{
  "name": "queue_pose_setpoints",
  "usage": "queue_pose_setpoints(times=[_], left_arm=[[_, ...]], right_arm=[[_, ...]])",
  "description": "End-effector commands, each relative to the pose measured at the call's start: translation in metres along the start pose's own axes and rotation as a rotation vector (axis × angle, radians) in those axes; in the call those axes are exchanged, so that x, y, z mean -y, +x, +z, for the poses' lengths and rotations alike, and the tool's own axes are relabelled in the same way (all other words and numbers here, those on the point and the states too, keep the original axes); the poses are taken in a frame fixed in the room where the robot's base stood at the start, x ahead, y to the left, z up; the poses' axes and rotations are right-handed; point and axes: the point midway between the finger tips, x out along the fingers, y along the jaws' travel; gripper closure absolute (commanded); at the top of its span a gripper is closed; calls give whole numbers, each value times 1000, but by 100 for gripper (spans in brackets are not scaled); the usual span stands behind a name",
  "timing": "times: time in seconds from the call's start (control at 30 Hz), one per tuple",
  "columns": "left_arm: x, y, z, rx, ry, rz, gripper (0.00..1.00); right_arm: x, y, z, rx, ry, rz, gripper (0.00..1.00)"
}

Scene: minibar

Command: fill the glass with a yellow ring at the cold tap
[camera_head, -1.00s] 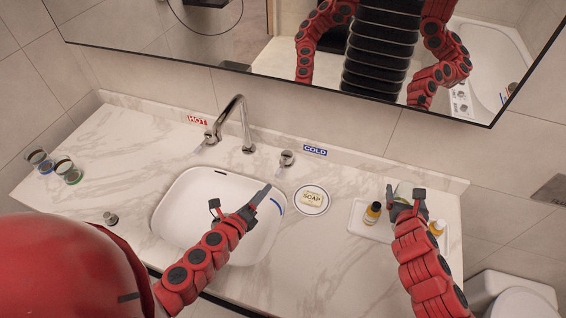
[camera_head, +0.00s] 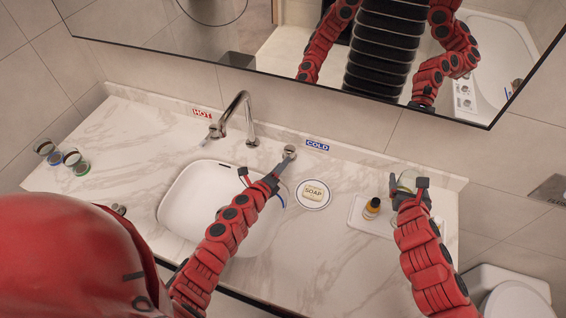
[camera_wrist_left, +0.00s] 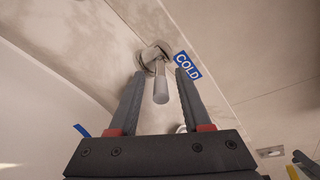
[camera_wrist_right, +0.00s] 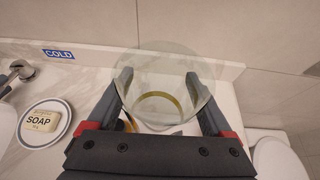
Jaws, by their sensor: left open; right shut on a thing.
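The glass with a yellow ring (camera_wrist_right: 165,88) is between the fingers of my right gripper (camera_wrist_right: 160,85), which is shut on it over the right end of the counter. In the head view the glass (camera_head: 405,186) is mostly hidden by the gripper. My left gripper (camera_wrist_left: 160,95) is open, its fingers on either side of the cold tap's lever (camera_wrist_left: 160,85). In the head view the cold tap (camera_head: 290,151) stands beside the blue COLD label (camera_head: 317,145), with my left fingertips at it. The spout (camera_head: 243,110) arches over the basin. No water stream is visible.
The white basin (camera_head: 180,198) is partly behind my left arm. A soap dish (camera_head: 326,202) with soap lies right of it. A tray (camera_head: 357,222) holds a small dark bottle (camera_head: 372,207). Other glasses (camera_head: 72,160) stand far left. The HOT tap (camera_head: 214,131) is left of the spout.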

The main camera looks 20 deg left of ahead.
Motion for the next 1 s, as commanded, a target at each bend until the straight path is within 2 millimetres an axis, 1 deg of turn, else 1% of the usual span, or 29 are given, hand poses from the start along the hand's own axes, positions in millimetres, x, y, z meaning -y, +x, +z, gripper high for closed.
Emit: queue_pose_setpoints(times=[0.13, 0.43, 0.47, 0.5, 0.57, 0.7, 0.73, 1.0], left_arm=[[2, 8, -2, -3, -2, -4, 52], [1, 9, -2, -4, -1, -3, 52], [1, 9, -2, -4, -1, -3, 55], [1, 9, -2, -4, -1, -3, 62], [1, 9, -2, -4, -1, -2, 73], [1, 9, -2, -3, -1, -2, 98], [1, 9, -2, -3, -1, -2, 100], [1, 9, -2, -3, -1, -2, 100]], right_arm=[[0, -1, 2, 1, 0, 0, 85], [0, -1, 2, 1, 0, 0, 85], [0, -1, 2, 1, 0, 0, 85], [0, -1, 2, 1, 0, 0, 85], [0, -1, 2, 1, 0, 0, 85], [0, -1, 2, 1, 0, 0, 85], [0, -1, 2, 1, 0, 0, 85], [0, -1, 2, 1, 0, 0, 85]])
